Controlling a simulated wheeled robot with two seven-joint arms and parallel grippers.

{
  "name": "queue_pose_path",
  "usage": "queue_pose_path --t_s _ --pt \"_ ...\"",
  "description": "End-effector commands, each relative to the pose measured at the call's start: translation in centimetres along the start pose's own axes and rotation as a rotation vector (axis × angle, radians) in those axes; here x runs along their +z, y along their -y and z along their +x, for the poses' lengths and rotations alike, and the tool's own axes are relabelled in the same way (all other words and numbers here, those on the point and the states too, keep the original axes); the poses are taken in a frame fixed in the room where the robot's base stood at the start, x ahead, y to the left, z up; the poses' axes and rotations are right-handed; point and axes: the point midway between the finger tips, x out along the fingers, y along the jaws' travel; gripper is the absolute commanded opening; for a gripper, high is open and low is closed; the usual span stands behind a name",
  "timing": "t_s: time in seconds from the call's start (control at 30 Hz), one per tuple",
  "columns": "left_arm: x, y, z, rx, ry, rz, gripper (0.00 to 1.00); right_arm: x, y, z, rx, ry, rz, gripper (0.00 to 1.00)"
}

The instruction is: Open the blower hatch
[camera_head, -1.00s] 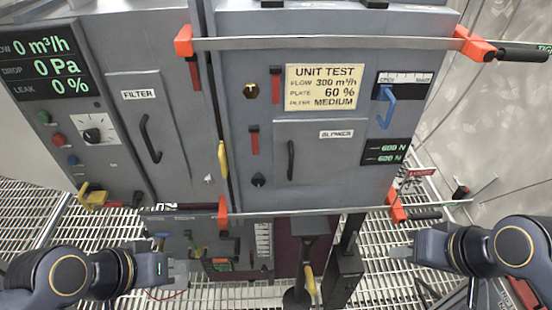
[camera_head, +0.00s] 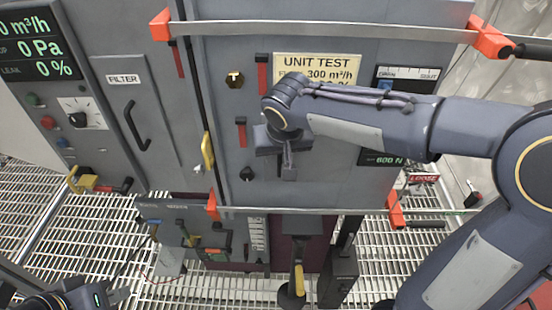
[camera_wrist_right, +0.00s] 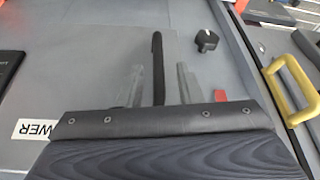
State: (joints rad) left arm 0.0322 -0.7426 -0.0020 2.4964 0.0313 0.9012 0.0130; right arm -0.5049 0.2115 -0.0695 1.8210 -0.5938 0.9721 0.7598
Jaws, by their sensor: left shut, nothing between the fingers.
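The blower hatch (camera_head: 335,170) is a grey panel on the front of the grey cabinet, mostly hidden behind my right arm in the head view. In the right wrist view its grey face (camera_wrist_right: 85,55) carries a partly hidden label (camera_wrist_right: 38,130) ending "WER". Its black bar handle (camera_wrist_right: 157,60) stands between the two fingers of my right gripper (camera_wrist_right: 160,85), which is open, with a gap visible on both sides. In the head view my right gripper (camera_head: 287,165) is in front of the hatch. My left gripper (camera_head: 118,296) is shut and empty at the lower left.
The filter door (camera_head: 150,110) is left of the hatch. A yellow handle (camera_head: 208,150) and a black knob (camera_head: 247,173) lie between them. Metal clamp bars with orange ends (camera_head: 487,35) cross above and below the hatch. Grating floor (camera_head: 370,260) is below.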

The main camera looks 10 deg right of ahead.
Motion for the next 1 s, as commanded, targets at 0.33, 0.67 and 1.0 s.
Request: queue_pose_path --t_s 0.33,0.67,1.0 --pt "0.0 0.0 0.1 0.0 0.0 0.0 0.0 0.0 0.0 3.3 -0.001 0.001 0.0 0.32" --pt "0.0 0.0 0.1 0.0 0.0 0.0 0.0 0.0 0.0 3.3 -0.001 0.0 0.0 0.19" --pt "0.0 0.0 0.1 0.0 0.0 0.0 0.0 0.0 0.0 3.3 -0.001 0.0 0.0 0.0"
